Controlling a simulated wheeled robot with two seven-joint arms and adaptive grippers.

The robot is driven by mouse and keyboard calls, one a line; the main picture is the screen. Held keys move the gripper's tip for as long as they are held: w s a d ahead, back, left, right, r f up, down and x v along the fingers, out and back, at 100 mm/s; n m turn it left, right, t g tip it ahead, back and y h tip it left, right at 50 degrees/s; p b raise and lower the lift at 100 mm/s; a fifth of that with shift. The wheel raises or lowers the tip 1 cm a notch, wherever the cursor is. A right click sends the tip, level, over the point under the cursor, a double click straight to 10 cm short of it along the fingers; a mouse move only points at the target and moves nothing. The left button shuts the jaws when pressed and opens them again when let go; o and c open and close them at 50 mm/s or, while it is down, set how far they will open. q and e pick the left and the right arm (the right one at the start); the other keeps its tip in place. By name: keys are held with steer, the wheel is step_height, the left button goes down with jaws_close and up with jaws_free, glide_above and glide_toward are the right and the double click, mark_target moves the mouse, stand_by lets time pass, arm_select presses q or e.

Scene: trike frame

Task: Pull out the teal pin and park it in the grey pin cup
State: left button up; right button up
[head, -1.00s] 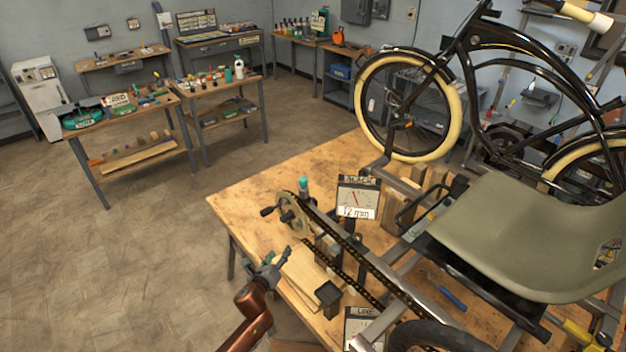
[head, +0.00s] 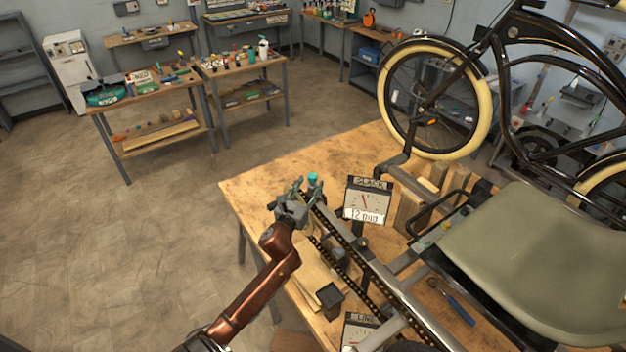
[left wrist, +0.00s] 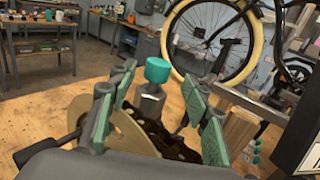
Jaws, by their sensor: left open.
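The teal pin (head: 313,180) stands upright by the chain end at the table's left. In the left wrist view its round teal head (left wrist: 157,70) sits on a grey metal stem. My left gripper (head: 306,192) is at the chain end, just beside the pin. Its teal-padded fingers (left wrist: 160,92) are spread, with the pin head showing beyond and between them; I see no contact. A dark grey square cup (head: 330,296), seemingly the pin cup, stands on the table nearer to me. Its inside is too dark to read. My right gripper is out of view.
The chain (head: 352,272) and frame rail run diagonally across the table. A second gauge (head: 360,331) is near the cup. The seat (head: 540,260) and cream-tyred wheel (head: 434,100) crowd the right.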

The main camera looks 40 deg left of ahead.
arm_select(q)
steer(key=shift+x, duration=0.75)
steer(key=shift+w+a, duration=0.2)
steer(key=shift+a, duration=0.05)
steer(key=shift+w+a, duration=0.1)
steer(key=shift+w, duration=0.15)
steer(key=shift+c, duration=0.3)
steer(key=c, duration=0.8)
jaws_close()
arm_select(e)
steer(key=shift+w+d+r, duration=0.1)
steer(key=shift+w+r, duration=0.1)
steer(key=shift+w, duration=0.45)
